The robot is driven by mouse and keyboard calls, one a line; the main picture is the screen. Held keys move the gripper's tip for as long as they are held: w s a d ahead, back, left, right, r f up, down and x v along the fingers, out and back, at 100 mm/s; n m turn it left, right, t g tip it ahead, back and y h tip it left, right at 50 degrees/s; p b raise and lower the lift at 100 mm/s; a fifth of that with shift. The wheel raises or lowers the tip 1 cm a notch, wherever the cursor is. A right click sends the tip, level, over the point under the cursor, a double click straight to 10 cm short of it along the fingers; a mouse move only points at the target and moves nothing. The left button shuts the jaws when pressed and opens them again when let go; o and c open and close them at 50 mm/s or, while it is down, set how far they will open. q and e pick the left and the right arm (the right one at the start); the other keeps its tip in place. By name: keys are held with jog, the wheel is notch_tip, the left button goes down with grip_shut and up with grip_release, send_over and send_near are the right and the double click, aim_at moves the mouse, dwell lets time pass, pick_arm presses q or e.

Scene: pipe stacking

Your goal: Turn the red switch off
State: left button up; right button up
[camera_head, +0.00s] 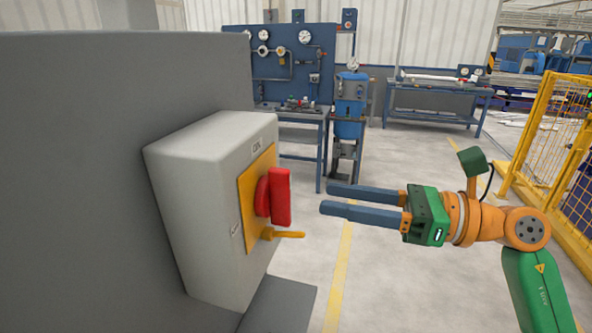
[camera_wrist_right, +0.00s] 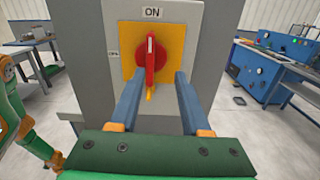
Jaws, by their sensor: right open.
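The red switch (camera_head: 279,196) is a rotary handle on a yellow plate (camera_head: 246,205) on the face of a light grey box (camera_head: 195,190). In the right wrist view the red switch (camera_wrist_right: 151,62) stands upright, its pointer toward the "ON" label (camera_wrist_right: 152,12) above. A yellow lever (camera_head: 284,234) sticks out below it. My right gripper (camera_head: 324,200) is open and empty, a short gap out from the switch, its two fingers pointing at the box. In the wrist view its fingers (camera_wrist_right: 157,74) lie either side of and below the switch. My left gripper is not in view.
The box is fixed to a large grey panel (camera_head: 80,180) filling the left. A blue bench with gauges (camera_head: 290,65) stands behind, and a yellow fence (camera_head: 550,140) stands at the right. The floor (camera_head: 400,180) between is clear.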

aim_at(290, 195)
jog(key=a+p, duration=0.1)
jog(key=a, duration=0.1)
jog(key=a+p, duration=0.1)
jog(key=a, duration=0.1)
jog(key=a+r+p, duration=0.1)
jog(key=a, duration=0.1)
jog(key=shift+a+p, duration=0.35)
jog(key=shift+p, duration=0.05)
jog(key=shift+w+a+f, duration=0.1)
jog(key=shift+w+a, duration=0.1)
jog(key=shift+a, duration=0.05)
jog(key=shift+w+d+f, duration=0.15)
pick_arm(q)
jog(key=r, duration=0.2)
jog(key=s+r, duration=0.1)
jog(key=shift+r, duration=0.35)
pick_arm(e)
grip_shut()
